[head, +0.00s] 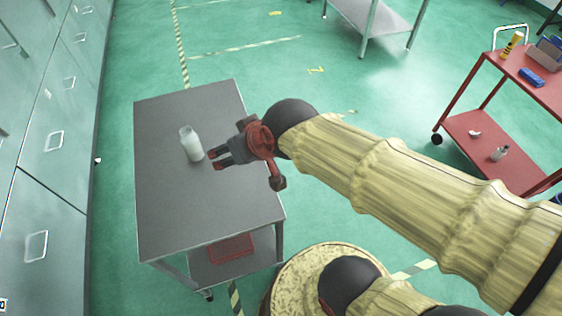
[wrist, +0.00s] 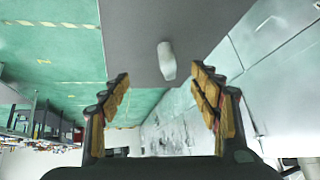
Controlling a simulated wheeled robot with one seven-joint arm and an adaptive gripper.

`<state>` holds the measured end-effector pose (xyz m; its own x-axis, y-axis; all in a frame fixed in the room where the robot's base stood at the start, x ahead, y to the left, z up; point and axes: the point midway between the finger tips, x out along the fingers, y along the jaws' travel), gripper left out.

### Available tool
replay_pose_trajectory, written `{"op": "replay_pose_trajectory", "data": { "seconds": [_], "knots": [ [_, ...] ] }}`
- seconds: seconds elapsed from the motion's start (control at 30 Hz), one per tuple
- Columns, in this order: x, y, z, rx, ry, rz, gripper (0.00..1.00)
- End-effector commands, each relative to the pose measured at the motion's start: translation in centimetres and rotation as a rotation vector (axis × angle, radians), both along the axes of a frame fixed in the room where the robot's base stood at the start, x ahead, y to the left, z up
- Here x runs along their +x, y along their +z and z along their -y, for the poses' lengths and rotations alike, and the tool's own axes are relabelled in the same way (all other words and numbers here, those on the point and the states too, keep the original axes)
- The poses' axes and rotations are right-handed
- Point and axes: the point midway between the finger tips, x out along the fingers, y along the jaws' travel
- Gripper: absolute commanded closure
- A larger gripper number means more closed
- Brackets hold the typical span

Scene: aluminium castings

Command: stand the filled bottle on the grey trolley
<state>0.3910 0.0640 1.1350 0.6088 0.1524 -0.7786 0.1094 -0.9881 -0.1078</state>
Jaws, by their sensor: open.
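The filled bottle (head: 191,145), whitish with a narrower neck, stands upright on the top of the grey trolley (head: 200,215), left of my gripper. My gripper (head: 214,158) is open, with its fingers pointing at the bottle from the right and a small gap between them. In the wrist view the bottle (wrist: 167,60) shows ahead of and between the spread fingers (wrist: 161,92), on the grey trolley top (wrist: 135,35). Nothing is held between the fingers.
A red tray (head: 232,249) lies on the trolley's lower shelf. Grey cabinets (head: 45,130) line the left side. A red trolley (head: 480,135) at the right bears a yellow bottle (head: 512,44), a blue item (head: 531,77) and a small bottle (head: 499,154). The rest of the grey top is clear.

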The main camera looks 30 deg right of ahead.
Motion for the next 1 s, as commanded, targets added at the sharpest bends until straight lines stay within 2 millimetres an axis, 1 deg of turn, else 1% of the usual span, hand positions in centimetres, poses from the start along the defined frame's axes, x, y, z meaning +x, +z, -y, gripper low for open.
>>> {"op": "replay_pose_trajectory", "data": {
  "seconds": [0.03, 0.1, 0.2, 0.3, 0.43, 1.0],
  "knots": [
    [-1.8, 0.7, 1.4, -0.021, -0.018, -0.024, 0.38],
    [-4.2, 1.2, 3.1, -0.053, -0.039, -0.070, 0.38],
    [-7.0, 1.5, 4.9, -0.087, -0.071, -0.123, 0.38],
    [-8.8, 1.7, 6.0, -0.109, -0.092, -0.156, 0.38],
    [-9.6, 1.6, 6.5, -0.119, -0.102, -0.174, 0.38],
    [-9.6, 1.6, 6.4, -0.118, -0.100, -0.174, 0.38]
  ]
}}
